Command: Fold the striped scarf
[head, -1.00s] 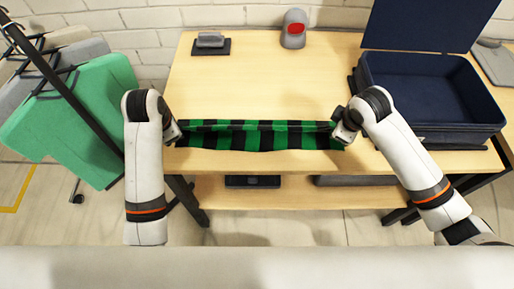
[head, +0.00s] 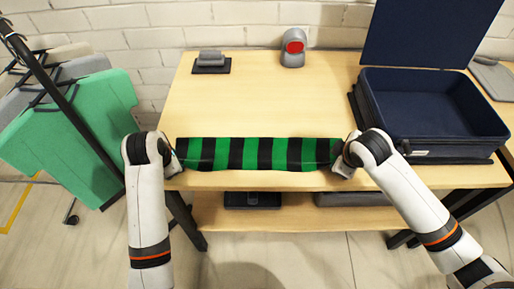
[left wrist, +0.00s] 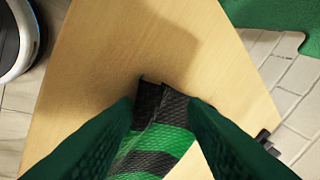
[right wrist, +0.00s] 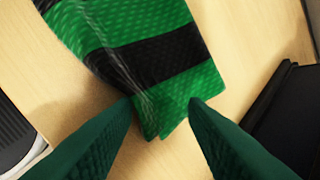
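The green and black striped scarf (head: 265,153) lies flat in a narrow strip along the front of the wooden table. My left gripper (head: 174,163) is at its left end. In the left wrist view, the dark scarf end (left wrist: 158,103) lies between the spread dark green fingers. My right gripper (head: 344,165) is at its right end. In the right wrist view, a green scarf end (right wrist: 165,105) with layered corners lies between spread fingertips. Both grippers look open, with the fabric between the fingers rather than pinched.
An open navy suitcase (head: 365,112) stands on the table's right. A grey device with a red face (head: 293,47) and a small grey item on a black base (head: 211,63) are at the back. The table's middle (head: 270,100) is clear.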

